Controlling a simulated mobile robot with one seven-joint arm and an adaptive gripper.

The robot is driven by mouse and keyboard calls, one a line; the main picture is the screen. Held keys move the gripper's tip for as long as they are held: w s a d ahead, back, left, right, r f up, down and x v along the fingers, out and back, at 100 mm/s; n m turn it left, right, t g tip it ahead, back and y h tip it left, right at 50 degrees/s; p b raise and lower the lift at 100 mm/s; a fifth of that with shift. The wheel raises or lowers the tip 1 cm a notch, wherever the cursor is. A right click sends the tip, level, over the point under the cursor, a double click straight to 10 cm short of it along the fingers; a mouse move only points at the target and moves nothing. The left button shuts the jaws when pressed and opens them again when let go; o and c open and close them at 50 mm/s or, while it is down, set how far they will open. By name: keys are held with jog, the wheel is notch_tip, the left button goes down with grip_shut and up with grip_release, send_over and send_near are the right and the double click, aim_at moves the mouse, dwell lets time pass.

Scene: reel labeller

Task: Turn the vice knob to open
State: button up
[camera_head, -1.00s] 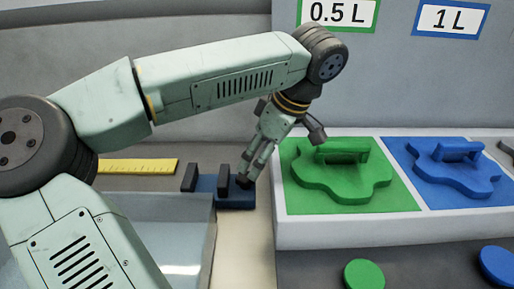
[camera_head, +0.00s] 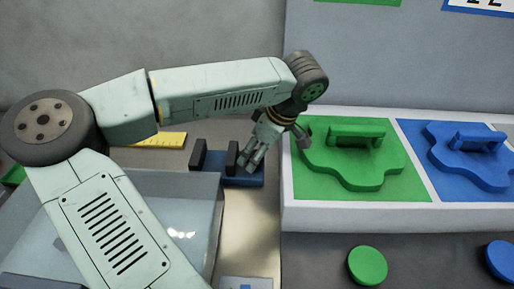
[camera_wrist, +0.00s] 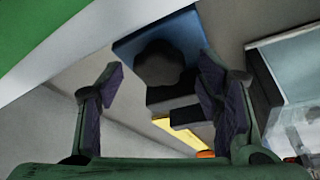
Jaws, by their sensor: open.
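The vice (camera_head: 214,172) has a blue base and two upright black jaws. It stands left of the green tray panel in the head view. In the wrist view its blue base (camera_wrist: 190,32) carries a dark round knob (camera_wrist: 160,62), with black jaw blocks (camera_wrist: 168,97) beyond it. My gripper (camera_head: 252,163) points down at the vice's right end, and its fingers cover the knob in the head view. In the wrist view my gripper (camera_wrist: 160,84) is open, with one finger on each side of the knob. I cannot tell whether either finger touches it.
A clear bin (camera_head: 190,182) stands in front of the vice, and a yellow ruler (camera_head: 170,140) lies behind it. To the right, a white raised tray (camera_head: 345,215) holds green (camera_head: 352,160) and blue (camera_head: 468,155) shaped pieces. A green disc (camera_head: 367,266) lies in front.

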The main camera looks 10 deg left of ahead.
jog(key=shift+a+f, duration=0.1)
jog(key=shift+f, duration=0.15)
jog(key=c, duration=1.2)
jog(key=shift+o, duration=0.2)
